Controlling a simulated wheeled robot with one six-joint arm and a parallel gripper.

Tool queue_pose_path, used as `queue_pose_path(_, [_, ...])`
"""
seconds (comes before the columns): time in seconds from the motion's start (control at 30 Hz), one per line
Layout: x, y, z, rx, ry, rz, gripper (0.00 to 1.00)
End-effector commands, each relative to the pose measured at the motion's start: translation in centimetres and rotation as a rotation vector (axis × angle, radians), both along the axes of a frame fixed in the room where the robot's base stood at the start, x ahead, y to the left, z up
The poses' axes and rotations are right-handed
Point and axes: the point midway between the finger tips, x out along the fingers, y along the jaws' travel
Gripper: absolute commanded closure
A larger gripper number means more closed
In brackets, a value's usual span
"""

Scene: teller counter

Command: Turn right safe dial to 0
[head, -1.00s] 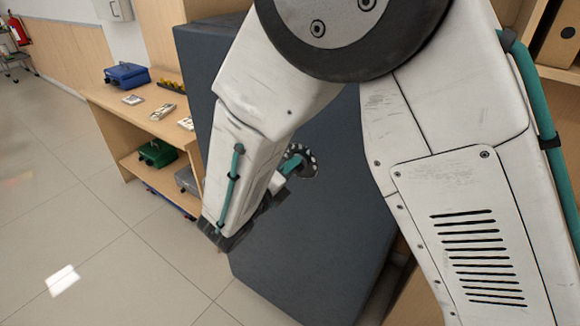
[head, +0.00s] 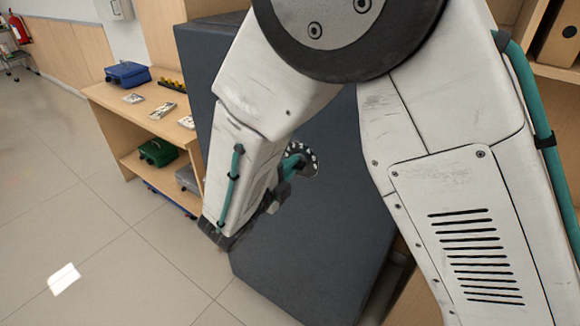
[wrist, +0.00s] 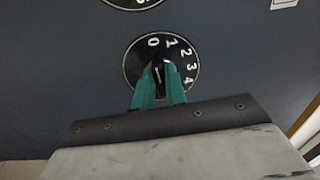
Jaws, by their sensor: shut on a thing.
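The dark safe (head: 330,230) fills the middle of the head view, partly behind my arm. A black round dial (wrist: 190,88) with white numbers is on its face in the wrist view; 0, 1, 2, 3 and 4 are readable at its top and right. It also shows in the head view (head: 313,166). My gripper (wrist: 158,74) has its teal fingers shut on the dial's knob (wrist: 158,70). A white mark on the knob points up, roughly toward the 0; its exact alignment is hard to tell. The fingers hide the dial's lower part.
Another black dial (wrist: 134,3) is cut off at the wrist view's top edge. A white label (wrist: 283,4) is at upper right. A wooden shelf (head: 130,97) with cash boxes stands left of the safe. The floor at the left is open.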

Motion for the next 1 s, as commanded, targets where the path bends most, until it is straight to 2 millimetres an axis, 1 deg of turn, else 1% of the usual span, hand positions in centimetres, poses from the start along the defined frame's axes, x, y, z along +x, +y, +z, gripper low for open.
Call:
queue_pose_path(0.3, [0.0,0.1,0.0,-0.001,0.002,0.002,1.00])
queue_pose_path(0.33, [0.0,0.1,0.0,-0.001,0.002,0.002,0.82])
queue_pose_path(0.4, [0.0,0.1,0.0,-0.002,0.001,0.002,0.65])
queue_pose_path(0.73, [-0.3,0.3,0.0,-0.001,0.001,0.002,0.65])
queue_pose_path(0.87, [-1.6,1.4,0.0,-0.001,0.001,0.005,0.65])
queue_pose_path(1.0, [-3.6,2.9,0.0,-0.001,0.001,0.005,0.65])
